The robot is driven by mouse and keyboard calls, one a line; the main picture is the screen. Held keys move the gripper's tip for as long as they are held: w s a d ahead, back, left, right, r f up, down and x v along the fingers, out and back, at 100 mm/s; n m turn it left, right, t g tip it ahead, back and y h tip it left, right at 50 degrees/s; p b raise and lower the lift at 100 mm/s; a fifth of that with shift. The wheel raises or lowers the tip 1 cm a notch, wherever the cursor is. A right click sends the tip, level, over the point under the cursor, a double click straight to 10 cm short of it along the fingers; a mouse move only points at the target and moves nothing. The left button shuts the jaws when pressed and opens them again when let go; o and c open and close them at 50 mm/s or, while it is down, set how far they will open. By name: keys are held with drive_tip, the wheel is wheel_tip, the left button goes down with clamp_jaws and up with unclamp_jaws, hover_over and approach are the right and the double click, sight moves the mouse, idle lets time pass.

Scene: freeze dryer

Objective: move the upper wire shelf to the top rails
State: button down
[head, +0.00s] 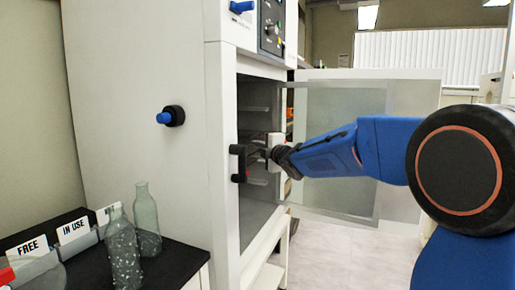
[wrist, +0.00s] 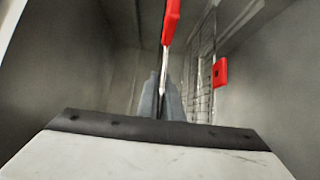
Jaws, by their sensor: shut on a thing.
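The upper wire shelf is seen nearly edge-on in the wrist view; its red tab (wrist: 171,22) rises above my fingertips. My gripper (wrist: 163,85) is shut on the front of this shelf. In the head view my gripper (head: 263,153) reaches in at the mouth of the open chamber from the right, about mid-height. The dark mesh of a shelf (head: 254,135) shows just behind it, partly hidden. A second wire shelf (wrist: 203,75) with its own red tab (wrist: 220,72) is to the right in the wrist view. A rail (head: 258,109) shows higher on the chamber wall.
The white freeze dryer cabinet (head: 140,90) has its clear door (head: 345,100) swung open to the right, behind my arm. A black fitting (head: 238,162) is at the chamber's front edge. Glass flasks (head: 147,220) and labelled holders (head: 30,255) stand on a black bench at left.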

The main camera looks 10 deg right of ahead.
drive_tip(key=shift+d, duration=0.1)
drive_tip(key=s+d, duration=1.1)
drive_tip(key=d, duration=0.5)
drive_tip(key=shift+s, duration=0.4)
idle(1.2)
drive_tip(key=s+d, duration=0.5)
drive_tip(key=d, duration=0.3)
drive_tip(key=shift+s, duration=0.4)
idle(0.8)
drive_tip(key=shift+r, duration=0.1)
